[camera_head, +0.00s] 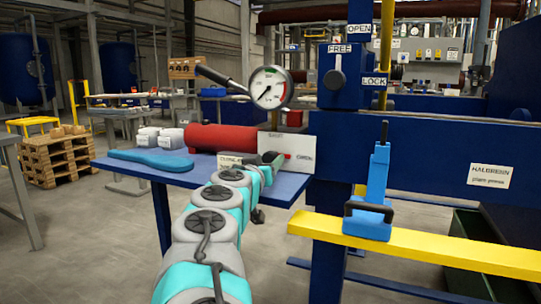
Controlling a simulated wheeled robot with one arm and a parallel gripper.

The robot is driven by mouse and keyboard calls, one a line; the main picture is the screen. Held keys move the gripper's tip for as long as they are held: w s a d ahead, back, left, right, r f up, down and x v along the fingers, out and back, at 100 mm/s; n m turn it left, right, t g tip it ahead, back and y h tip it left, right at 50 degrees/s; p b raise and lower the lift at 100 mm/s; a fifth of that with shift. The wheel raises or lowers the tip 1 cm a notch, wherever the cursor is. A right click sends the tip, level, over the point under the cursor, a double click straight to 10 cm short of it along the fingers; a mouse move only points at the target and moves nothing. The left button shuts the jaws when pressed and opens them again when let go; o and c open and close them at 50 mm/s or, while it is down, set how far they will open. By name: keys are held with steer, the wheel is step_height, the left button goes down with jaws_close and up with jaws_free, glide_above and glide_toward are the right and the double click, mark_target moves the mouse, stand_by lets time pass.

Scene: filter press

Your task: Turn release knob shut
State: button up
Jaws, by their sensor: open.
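A white plate (303,141) is fixed at the right end of the blue bench, under the gauge. My gripper (272,160) is in front of the plate's lower left part. Its dark fingers are small in the picture, and it is open. The release knob cannot be made out; my gripper and wrist cover that part of the plate. I cannot tell whether the fingers touch anything.
A pressure gauge (269,88) and a dark-handled lever (221,79) stand above the plate. A red roll (226,138) and a blue flat piece (150,160) lie on the bench (118,167). A FREE/LOCK switch (337,79) is on the blue column. A yellow rail (440,246) runs at right.

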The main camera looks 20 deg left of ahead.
jaws_close()
stand_by(0.5)
steer(key=n, duration=0.2)
steer(key=n+p, duration=0.1)
steer(key=n, duration=0.1)
steer(key=shift+r+n+g, duration=0.2)
steer(key=shift+n+g, duration=0.1)
steer(key=n+p, duration=0.3)
steer(key=n, duration=0.2)
steer(key=shift+r+h, duration=0.15)
steer(key=shift+h, duration=0.15)
steer(key=n+p, duration=0.2)
steer(key=n, duration=0.1)
steer(key=shift+g+h, duration=0.3)
steer(key=shift+n+h+p, duration=0.3)
steer(key=shift+n+p, duration=0.1)
steer(key=shift+n, duration=1.6)
